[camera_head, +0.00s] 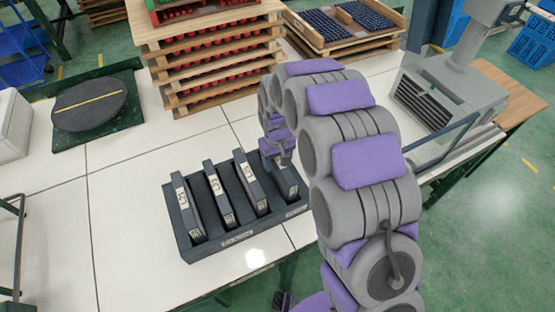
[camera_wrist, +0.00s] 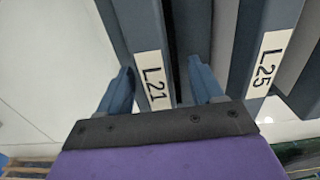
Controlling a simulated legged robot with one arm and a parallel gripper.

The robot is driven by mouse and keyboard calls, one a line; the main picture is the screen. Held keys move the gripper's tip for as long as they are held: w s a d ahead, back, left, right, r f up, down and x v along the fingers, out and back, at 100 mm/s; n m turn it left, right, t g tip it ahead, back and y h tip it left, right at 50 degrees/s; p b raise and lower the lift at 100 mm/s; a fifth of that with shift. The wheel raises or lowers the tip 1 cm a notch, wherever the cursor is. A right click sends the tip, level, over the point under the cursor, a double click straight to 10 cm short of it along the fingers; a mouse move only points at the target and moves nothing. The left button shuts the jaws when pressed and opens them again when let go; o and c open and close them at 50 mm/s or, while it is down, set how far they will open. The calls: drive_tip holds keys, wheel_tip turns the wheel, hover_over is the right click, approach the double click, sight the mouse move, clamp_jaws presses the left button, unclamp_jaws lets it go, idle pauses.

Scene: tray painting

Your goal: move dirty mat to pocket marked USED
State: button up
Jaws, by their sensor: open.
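A dark rack (camera_head: 243,240) on the white table holds several upright dark slabs with white labels, such as the slab at its left end (camera_head: 186,208). My gripper (camera_head: 283,157) is over the rack's right end. In the wrist view my open gripper (camera_wrist: 159,64) has one finger on each side of a slab labelled L21 (camera_wrist: 150,40); I cannot tell whether they touch it. A slab labelled L25 (camera_wrist: 272,40) stands to its right. The rack's front labels are too small to read. I cannot tell which thing is the dirty mat or which pocket is marked USED.
A round black disc with a yellow line (camera_head: 90,104) lies on a green board at the back left. Stacked wooden trays of red parts (camera_head: 215,60) stand behind the rack. A grey machine (camera_head: 445,95) is at the right. The table left of the rack is clear.

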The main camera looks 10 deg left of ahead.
wheel_tip(320, 180, up, 24)
drive_tip(key=p, duration=0.7)
drive_tip(key=shift+a, duration=0.15)
idle(0.6)
drive_tip(key=shift+r, duration=0.15)
drive_tip(key=s+d+r+m, duration=0.2)
drive_tip(key=s+d+r, duration=0.2)
drive_tip(key=s+d, duration=0.45)
drive_tip(key=s+d+f+m+g, duration=0.1)
drive_tip(key=s+d+m, duration=0.1)
drive_tip(key=s+d, duration=0.6)
drive_tip(key=s+d+f+m, duration=0.1)
drive_tip(key=s+d+m, duration=0.2)
drive_tip(key=s+d, duration=0.5)
drive_tip(key=s, duration=0.8)
drive_tip(key=shift+s+d+g, duration=0.15)
drive_tip(key=shift+s+g, duration=0.1)
drive_tip(key=shift+g, duration=0.15)
drive_tip(key=shift+s+f, duration=0.1)
drive_tip(key=shift+s, duration=0.2)
drive_tip(key=shift+c, duration=0.4)
